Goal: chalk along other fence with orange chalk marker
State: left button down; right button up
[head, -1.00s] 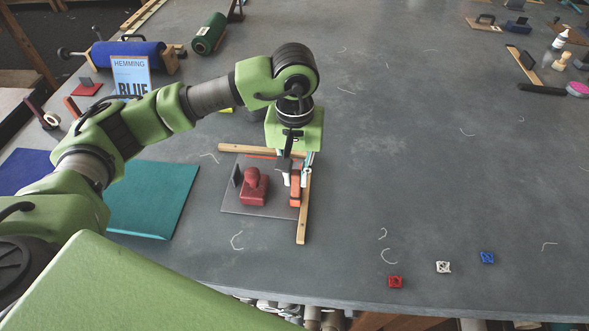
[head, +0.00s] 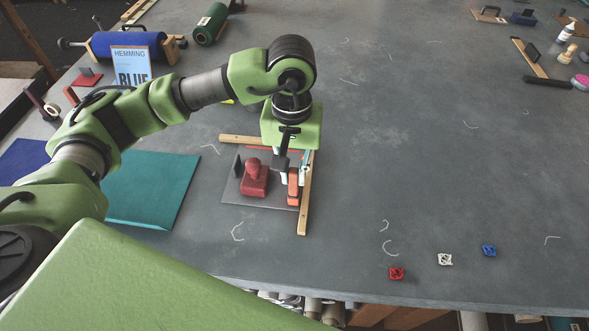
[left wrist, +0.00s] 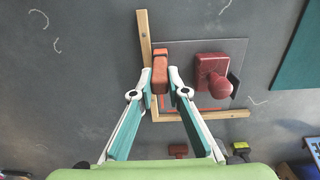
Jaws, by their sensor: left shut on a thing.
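An orange chalk marker (head: 293,190) is held in my left gripper (head: 291,174), beside the right-hand wooden fence (head: 305,205). The marker also shows between the fingertips in the left wrist view (left wrist: 160,72). The far wooden fence (head: 245,140) meets the right-hand one at a corner behind the gripper. A grey square sheet (head: 232,192) lies inside the corner, with a red weight (head: 255,180) on it. An orange line (left wrist: 207,109) runs on the sheet along the far fence. The marker's tip is hidden, so contact with the sheet cannot be told. The right gripper is out of view.
A teal folded cloth (head: 155,190) lies left of the sheet. Red (head: 396,273), white (head: 445,259) and blue (head: 488,251) small pieces lie near the front edge. A blue roll (head: 125,47) and a HEMMING BLUE sign (head: 131,66) stand at the back left. The table's middle right is mostly clear.

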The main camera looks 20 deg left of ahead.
pick_arm(q)
jog(key=shift+a+r, duration=0.25)
jog(key=shift+r, duration=0.05)
jog(key=shift+r+p, duration=1.2)
jog(key=shift+r, duration=2.35)
jog(key=shift+a, duration=0.1)
